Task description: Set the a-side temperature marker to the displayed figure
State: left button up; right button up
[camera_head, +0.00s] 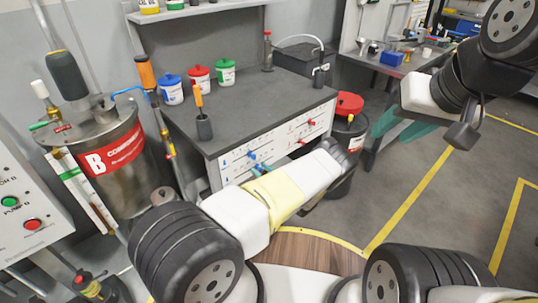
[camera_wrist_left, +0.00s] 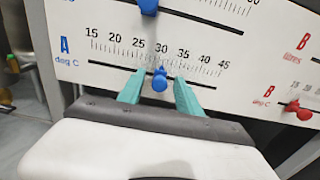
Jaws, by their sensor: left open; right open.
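The a-side temperature marker (camera_wrist_left: 160,80) is a blue knob on the lower scale of the white panel (camera_wrist_left: 110,72), marked A and deg C, running from 15 to 45. The knob stands close to the 30 mark. My left gripper (camera_wrist_left: 158,92) is open, with one teal finger on each side of the knob; I cannot tell whether either touches it. In the head view my left gripper (camera_head: 262,167) is at the bench front, partly hidden by its own arm. My right gripper (camera_head: 402,124) is open and empty, in the air right of the bench. No displayed figure is readable.
Another blue knob (camera_wrist_left: 148,5) sits on the scale above, and a red knob (camera_wrist_left: 303,113) on the B side at right. The workbench (camera_head: 250,100) carries lidded pots. A metal tank (camera_head: 112,145) stands left; a red-lidded bin (camera_head: 348,105) stands right of the bench.

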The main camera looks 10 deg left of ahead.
pick_arm(q)
jog(key=v, duration=0.7)
jog(key=shift+s+d, duration=0.25)
jog(key=shift+d, duration=0.05)
